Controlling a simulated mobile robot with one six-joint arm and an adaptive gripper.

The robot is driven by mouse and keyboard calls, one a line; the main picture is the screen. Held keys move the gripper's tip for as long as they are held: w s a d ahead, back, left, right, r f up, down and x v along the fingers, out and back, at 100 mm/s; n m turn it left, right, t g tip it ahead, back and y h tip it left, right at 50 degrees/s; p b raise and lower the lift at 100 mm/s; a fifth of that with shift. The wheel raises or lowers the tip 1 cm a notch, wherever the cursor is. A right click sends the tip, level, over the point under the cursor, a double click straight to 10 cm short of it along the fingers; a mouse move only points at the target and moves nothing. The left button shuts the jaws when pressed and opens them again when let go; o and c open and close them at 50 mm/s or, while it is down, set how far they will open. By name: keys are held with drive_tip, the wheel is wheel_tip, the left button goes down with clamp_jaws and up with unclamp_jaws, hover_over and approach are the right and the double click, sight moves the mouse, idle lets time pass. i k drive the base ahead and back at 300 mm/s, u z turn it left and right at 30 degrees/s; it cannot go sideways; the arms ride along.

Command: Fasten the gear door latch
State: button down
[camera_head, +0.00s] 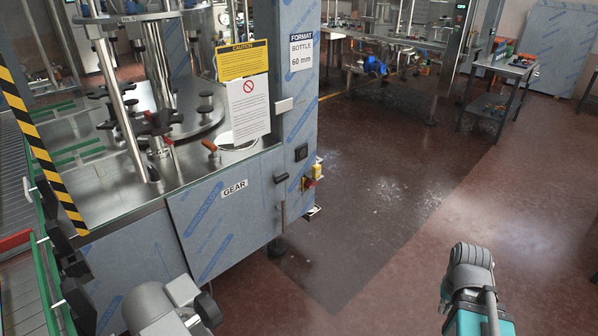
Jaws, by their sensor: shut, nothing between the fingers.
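The gear door (215,235) is a panel under the machine's deck at left centre, partly covered in blue-printed film, with a GEAR label (235,188). It looks closed or nearly so; I cannot tell if it sits fully flush. By its right edge are a small dark lever-like part (281,178) and a thin upright grey bar (283,214). I cannot tell which is the latch or whether it is fastened. My gripper's fingers do not show.
A film-wrapped column (299,90) with a black switch (301,152) and a red-yellow knob (308,183) rises right of the door. A conveyor with a green rail (42,270) runs along the left. The floor (370,200) in front and right is clear.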

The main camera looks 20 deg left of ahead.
sight(279, 178)
drive_tip(key=z, duration=0.1)
drive_tip(key=k, duration=0.9)
drive_tip(key=u, duration=0.6)
drive_tip(key=i, duration=1)
drive_tip(key=z, duration=0.05)
